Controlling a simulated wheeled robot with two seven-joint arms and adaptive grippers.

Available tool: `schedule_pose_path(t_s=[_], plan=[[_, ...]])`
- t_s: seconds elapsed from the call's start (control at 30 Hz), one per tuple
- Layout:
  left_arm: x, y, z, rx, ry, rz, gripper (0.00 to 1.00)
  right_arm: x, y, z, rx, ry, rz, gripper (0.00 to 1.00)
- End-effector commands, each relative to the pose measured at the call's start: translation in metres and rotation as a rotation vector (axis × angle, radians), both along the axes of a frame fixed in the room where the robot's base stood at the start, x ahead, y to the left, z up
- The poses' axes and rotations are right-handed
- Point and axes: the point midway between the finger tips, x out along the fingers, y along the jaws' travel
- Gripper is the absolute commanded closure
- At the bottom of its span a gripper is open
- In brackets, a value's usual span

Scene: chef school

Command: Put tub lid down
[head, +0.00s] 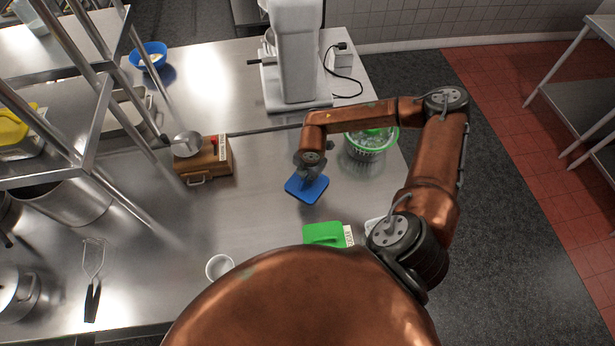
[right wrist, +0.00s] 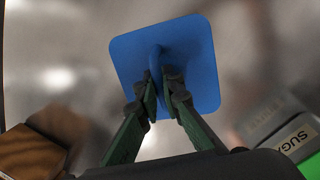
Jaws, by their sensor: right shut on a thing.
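The blue square tub lid (head: 306,189) is over the middle of the steel table in the head view. My right gripper (head: 311,171) is above the lid and shut on it. In the right wrist view the tub lid (right wrist: 190,55) fills the upper middle, and both fingers of my right gripper (right wrist: 160,82) close on its raised handle. The lid looks a little above the steel surface, but I cannot tell the exact gap. My left gripper does not show.
A green-lidded tub (head: 323,233) with a label stands near the front. A white mixer (head: 295,60) is behind. A small white bowl (head: 219,266) stands in front. Bare steel surrounds the lid.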

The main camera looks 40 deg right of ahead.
Motion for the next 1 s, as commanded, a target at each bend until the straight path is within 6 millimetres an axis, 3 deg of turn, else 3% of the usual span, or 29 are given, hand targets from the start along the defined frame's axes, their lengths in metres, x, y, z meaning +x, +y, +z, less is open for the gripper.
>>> schedule_pose_path(t_s=[0.13,0.17,0.4,0.77,1.0], plan=[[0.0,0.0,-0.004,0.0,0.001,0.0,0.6,0.0,0.0,-0.004,0.0,0.0,0.0,1.0],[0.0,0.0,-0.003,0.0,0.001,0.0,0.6,0.0,0.0,-0.003,0.0,0.001,0.0,0.92],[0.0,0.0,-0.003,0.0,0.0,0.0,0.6,0.0,0.0,-0.002,0.0,0.001,0.0,0.76],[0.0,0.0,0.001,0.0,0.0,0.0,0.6,0.0,0.0,0.002,0.0,0.001,0.0,0.76],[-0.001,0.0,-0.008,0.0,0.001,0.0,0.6,-0.006,0.001,0.038,-0.001,-0.003,0.0,0.76]])
